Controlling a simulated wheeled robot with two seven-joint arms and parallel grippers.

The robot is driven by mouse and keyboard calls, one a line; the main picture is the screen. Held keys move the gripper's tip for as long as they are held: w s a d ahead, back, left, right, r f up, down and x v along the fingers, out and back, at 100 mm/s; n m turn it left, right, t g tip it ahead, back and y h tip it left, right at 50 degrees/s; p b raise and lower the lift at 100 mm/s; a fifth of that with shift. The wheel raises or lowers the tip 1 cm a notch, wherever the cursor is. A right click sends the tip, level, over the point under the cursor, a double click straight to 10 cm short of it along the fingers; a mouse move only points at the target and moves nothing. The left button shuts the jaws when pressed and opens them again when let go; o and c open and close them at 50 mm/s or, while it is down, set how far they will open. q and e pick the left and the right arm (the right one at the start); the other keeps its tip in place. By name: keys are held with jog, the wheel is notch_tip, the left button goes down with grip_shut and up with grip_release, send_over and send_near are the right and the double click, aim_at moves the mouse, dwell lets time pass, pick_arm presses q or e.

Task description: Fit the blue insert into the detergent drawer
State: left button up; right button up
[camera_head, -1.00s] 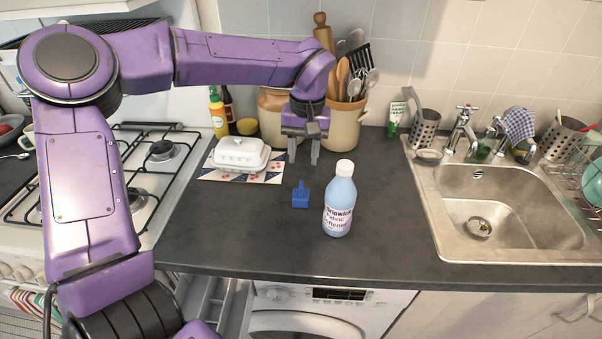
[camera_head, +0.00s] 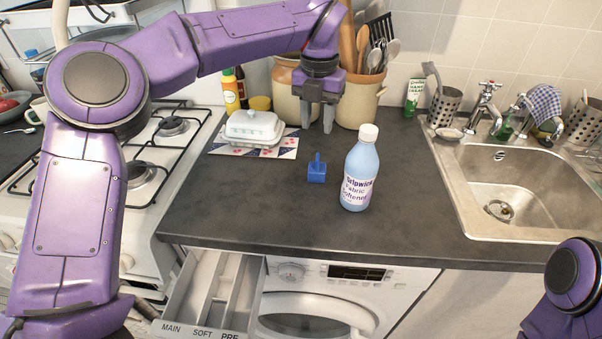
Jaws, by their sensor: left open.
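The small blue insert (camera_head: 317,171), a block with an upright tab, stands on the dark counter left of the fabric softener bottle. My left gripper (camera_head: 317,115) points down behind the insert, open and empty, its fingers apart from it. The detergent drawer (camera_head: 212,291) is pulled out of the washer (camera_head: 327,287) below the counter edge. Its compartments are marked MAIN, SOFT and PRE, and they look empty from here. My right arm shows at the lower right corner, but its gripper is outside the view.
The fabric softener bottle (camera_head: 360,168) stands close to the right of the insert. A white butter dish (camera_head: 254,126) on a patterned mat is at the back left. Utensil crocks (camera_head: 359,101) stand behind my left gripper. The front of the counter is clear.

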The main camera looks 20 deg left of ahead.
aim_at(318, 156)
pick_arm(q)
jog(key=f+n, duration=0.1)
jog(key=f, duration=0.2)
jog(key=f+n+p, duration=0.1)
jog(key=f, duration=0.3)
jog(key=f+n, duration=0.1)
jog(key=f, duration=0.2)
jog(key=shift+w+d+f, duration=0.15)
jog(key=shift+d+f, duration=0.1)
jog(key=shift+f, duration=0.15)
grip_shut()
